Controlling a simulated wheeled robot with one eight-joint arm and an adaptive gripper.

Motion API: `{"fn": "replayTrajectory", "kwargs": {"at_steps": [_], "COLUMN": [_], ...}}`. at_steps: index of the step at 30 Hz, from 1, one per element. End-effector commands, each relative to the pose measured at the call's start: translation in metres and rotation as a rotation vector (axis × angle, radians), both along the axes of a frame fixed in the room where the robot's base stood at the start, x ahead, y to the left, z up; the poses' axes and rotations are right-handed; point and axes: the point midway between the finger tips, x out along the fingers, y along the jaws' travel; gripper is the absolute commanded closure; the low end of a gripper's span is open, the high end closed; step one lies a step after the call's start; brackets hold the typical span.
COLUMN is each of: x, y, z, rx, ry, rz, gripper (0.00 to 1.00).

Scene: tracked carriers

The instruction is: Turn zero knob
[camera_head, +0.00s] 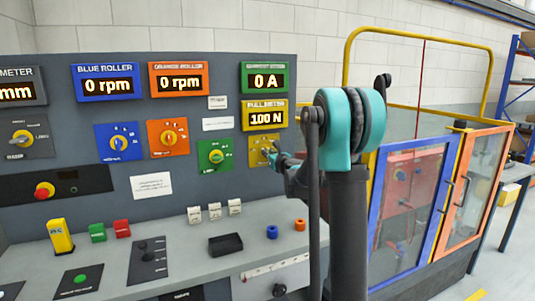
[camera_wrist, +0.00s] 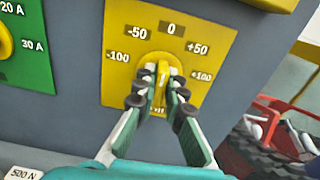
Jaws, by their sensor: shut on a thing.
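The zero knob (camera_wrist: 163,70) is a yellow knob on a yellow plate (camera_wrist: 195,50) marked from -100 through 0 at the top to +100. The plate also shows in the head view (camera_head: 257,144), partly hidden by my arm. My gripper (camera_wrist: 160,88) is shut on the knob, one finger on each side of its raised bar. The bar stands roughly upright, pointing about at the 0 mark; the fingers hide its lower part. The yellow pull display (camera_head: 265,117) above reads 100 N.
Left of the plate are green (camera_head: 215,156), orange (camera_head: 168,138) and blue (camera_head: 119,142) knob plates. White blocks (camera_head: 214,212) and blue and orange rings (camera_head: 286,229) sit on the desk below. A fenced machine with blue and orange doors (camera_head: 412,195) stands to the right.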

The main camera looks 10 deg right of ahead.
Motion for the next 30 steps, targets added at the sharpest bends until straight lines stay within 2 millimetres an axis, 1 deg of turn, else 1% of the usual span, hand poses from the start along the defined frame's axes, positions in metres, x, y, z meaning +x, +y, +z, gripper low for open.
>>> {"fn": "replayTrajectory", "kwargs": {"at_steps": [8, 30], "x": [-0.0004, -0.0012], "y": [0.0007, 0.0034], "z": [-0.0001, -0.002], "rx": [-0.153, -0.825], "ry": [-0.041, -0.221], "rz": [0.0, 0.0], "gripper": [1.0, 1.0]}}
